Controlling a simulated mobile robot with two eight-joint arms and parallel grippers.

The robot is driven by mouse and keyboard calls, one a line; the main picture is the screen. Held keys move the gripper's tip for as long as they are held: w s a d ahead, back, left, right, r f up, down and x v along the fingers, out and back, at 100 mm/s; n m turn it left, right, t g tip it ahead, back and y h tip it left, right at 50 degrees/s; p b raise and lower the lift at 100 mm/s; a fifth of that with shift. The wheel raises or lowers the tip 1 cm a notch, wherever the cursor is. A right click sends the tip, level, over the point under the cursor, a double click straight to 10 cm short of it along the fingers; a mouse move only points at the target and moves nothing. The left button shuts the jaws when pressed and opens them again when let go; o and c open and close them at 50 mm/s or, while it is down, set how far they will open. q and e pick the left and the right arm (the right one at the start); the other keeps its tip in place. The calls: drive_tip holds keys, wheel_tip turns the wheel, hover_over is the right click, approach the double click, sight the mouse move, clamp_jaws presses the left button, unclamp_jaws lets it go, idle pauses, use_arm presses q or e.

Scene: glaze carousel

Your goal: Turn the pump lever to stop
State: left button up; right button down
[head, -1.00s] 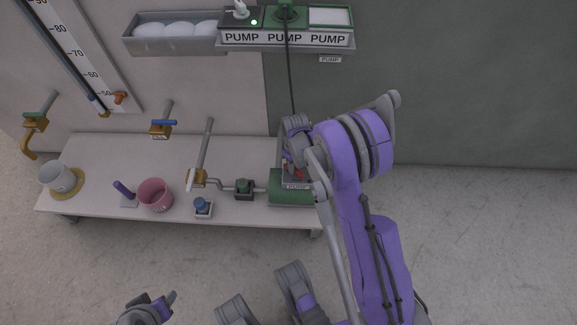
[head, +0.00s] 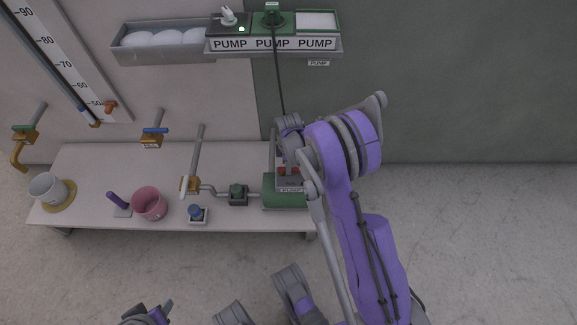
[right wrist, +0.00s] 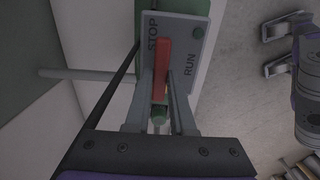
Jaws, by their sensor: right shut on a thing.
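The pump (head: 285,205) is a green unit at the right end of the bench, partly hidden by my right arm. In the right wrist view, a grey plate (right wrist: 198,30) reads STOP at upper left and RUN at lower right. The red lever (right wrist: 162,68) stands almost upright in that picture, between the two words, its tip close to STOP. My right gripper (right wrist: 161,98) is shut on the lever, one finger on each side. In the head view its fingers are mostly hidden by the wrist. My left gripper (head: 150,314) is cut off at the bottom edge, away from the bench.
A wall shelf (head: 290,48) labelled PUMP hangs above, with a dark cable (head: 279,85) running down. The floor at right is clear.

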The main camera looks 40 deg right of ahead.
idle(0.5)
drive_tip(key=c, duration=0.8)
unclamp_jaws()
drive_tip(key=shift+o, duration=0.2)
wheel_tip(320, 180, up, 11)
drive_tip(key=p, duration=0.3)
